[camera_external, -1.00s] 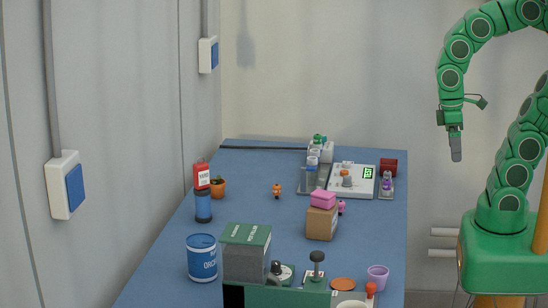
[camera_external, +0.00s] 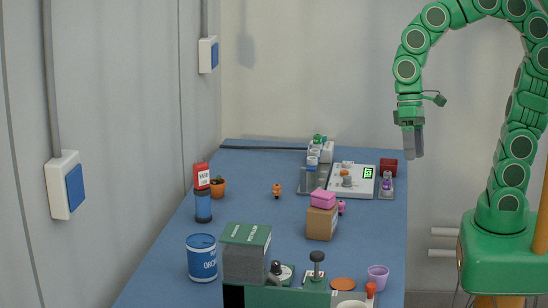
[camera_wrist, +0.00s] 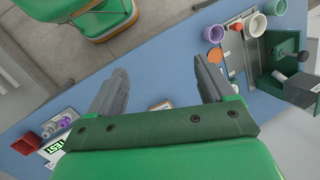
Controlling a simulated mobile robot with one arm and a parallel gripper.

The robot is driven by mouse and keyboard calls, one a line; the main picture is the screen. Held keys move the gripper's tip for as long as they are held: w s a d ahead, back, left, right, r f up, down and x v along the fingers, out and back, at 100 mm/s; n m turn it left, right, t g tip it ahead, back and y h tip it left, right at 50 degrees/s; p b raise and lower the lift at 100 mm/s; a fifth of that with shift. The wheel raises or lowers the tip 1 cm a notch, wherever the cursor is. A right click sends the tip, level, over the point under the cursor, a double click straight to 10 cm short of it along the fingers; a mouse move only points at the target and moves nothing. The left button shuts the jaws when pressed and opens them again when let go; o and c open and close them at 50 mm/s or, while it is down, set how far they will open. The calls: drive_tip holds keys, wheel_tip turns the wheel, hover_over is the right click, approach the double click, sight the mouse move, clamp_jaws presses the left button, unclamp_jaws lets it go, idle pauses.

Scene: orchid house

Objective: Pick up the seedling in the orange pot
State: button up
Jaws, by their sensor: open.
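The seedling in the orange pot (camera_external: 217,188) stands on the blue table at its far left edge in the external view. It is a small green plant in an orange-brown pot, beside a red-and-white box and behind a blue jar. My gripper (camera_external: 413,157) hangs fingers down in the air near the table's right edge, far to the right of the pot. In the wrist view my gripper (camera_wrist: 160,88) shows two grey fingers wide apart with nothing between them. The pot does not show in the wrist view.
Near the pot are the red-and-white box (camera_external: 201,176) and the blue jar (camera_external: 203,206). A cardboard box with a pink block (camera_external: 321,223) stands mid-table. A white device (camera_external: 352,180) sits at the back right. A large blue can (camera_external: 201,258) is at front left. The table's left-centre is mostly clear.

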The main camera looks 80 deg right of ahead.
sight(216, 181)
drive_tip(key=w+a+m+y, duration=0.3)
drive_tip(key=w+a, duration=0.1)
drive_tip(key=w, duration=0.7)
drive_tip(key=w+d+f+m+t+y, duration=0.25)
drive_tip(key=w+m, duration=0.25)
drive_tip(key=w, duration=0.7)
drive_tip(key=w+d+f+m+t+y, duration=0.1)
drive_tip(key=w+d+m+t+y, duration=0.3)
drive_tip(key=w, duration=0.8)
drive_tip(key=w+d+f+m+t+h, duration=0.1)
drive_tip(key=w+d+f+m+t, duration=0.1)
drive_tip(key=w+d+f+m, duration=0.3)
drive_tip(key=w+d+f+m+t+h, duration=0.2)
drive_tip(key=w+d+f+m, duration=0.3)
drive_tip(key=d, duration=0.6)
drive_tip(key=w+d+f+m+t+h, duration=0.1)
drive_tip(key=w+d+f+m+t, duration=0.1)
drive_tip(key=w+d+f+m, duration=0.2)
drive_tip(key=shift+w+d+f+m+h, duration=0.2)
drive_tip(key=shift+w+d+f, duration=0.55)
drive_tip(key=shift+d+f, duration=0.25)
drive_tip(key=shift+w+d+f+m+h, duration=0.2)
drive_tip(key=shift+w+d+f, duration=0.5)
drive_tip(key=shift+d+f, duration=0.25)
drive_tip(key=shift+x, duration=3.8)
drive_tip(key=shift+w+d+r, duration=0.1)
drive_tip(key=shift+w+r, duration=0.05)
drive_tip(key=shift+r, duration=0.05)
drive_tip(key=c, duration=1)
drive_tip(key=shift+c, duration=0.2)
